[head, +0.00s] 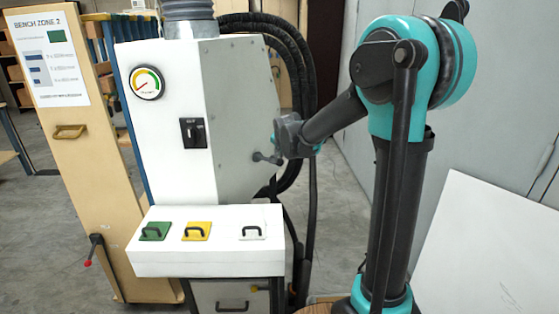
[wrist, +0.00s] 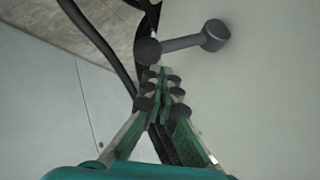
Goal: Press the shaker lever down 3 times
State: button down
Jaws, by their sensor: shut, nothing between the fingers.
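The shaker lever (head: 267,158) is a short dark grey bar on the grey side panel of the white machine (head: 165,70). In the wrist view the lever (wrist: 182,43) runs from a round hub at upper right to a knob at lower left. My gripper (wrist: 160,78) is shut and empty, its green fingers with dark pads together. The fingertips appear just below the knob in the picture; I cannot tell whether they touch it. In the head view my wrist is beside the lever, and the fingers are mostly hidden.
Black hoses (head: 305,100) hang behind the machine. A white ledge (head: 205,265) with green, yellow and white handled lids juts out in front. A wooden cabinet (head: 60,140) with a red-knobbed lever (head: 88,262) stands left. A white panel (head: 490,250) is at right.

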aim_at(280, 161)
jog(key=shift+f, duration=2)
dwell(1.9)
jog(key=shift+r, duration=0.1)
dwell(0.4)
jog(key=shift+r, duration=2.35)
jog(key=shift+r, duration=2.5)
